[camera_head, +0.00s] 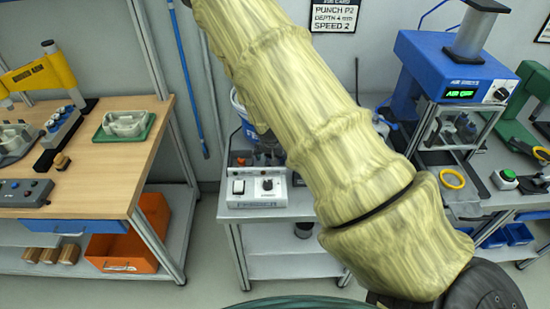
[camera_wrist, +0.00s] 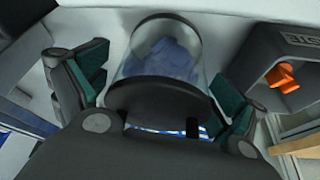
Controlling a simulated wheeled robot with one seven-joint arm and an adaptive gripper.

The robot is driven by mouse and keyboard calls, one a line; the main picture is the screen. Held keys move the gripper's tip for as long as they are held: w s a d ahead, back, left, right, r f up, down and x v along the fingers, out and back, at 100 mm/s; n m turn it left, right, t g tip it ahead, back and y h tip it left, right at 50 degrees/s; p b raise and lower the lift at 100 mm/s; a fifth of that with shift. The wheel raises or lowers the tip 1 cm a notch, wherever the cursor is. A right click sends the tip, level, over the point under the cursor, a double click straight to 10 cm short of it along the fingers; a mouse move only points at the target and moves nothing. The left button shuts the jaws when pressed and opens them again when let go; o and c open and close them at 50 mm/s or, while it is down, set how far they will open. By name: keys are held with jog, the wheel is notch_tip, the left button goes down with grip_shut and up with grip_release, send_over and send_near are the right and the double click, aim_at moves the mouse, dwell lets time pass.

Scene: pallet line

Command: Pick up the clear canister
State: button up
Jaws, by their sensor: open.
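The clear canister (camera_wrist: 163,50) shows in the wrist view, a see-through cylinder with blue material inside and a dark round end facing me. My gripper (camera_wrist: 160,88) is open, with one teal-padded finger on each side of the canister. Gaps show between the pads and the canister, and I cannot tell how deep it sits between them. My own dark wrist parts hide the area below its dark end. I cannot make out the canister in the head view, where my arm covers the middle and the fingers are not visible.
In the wrist view, a grey bin (camera_wrist: 292,45) with an orange thing (camera_wrist: 283,77) inside stands close to the right finger. In the head view, a wooden bench (camera_head: 95,185) is at left, a white control box (camera_head: 256,188) in the middle and a blue press (camera_head: 455,68) at right.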

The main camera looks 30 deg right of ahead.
jog(key=shift+c, duration=0.3)
jog(key=c, duration=1.5)
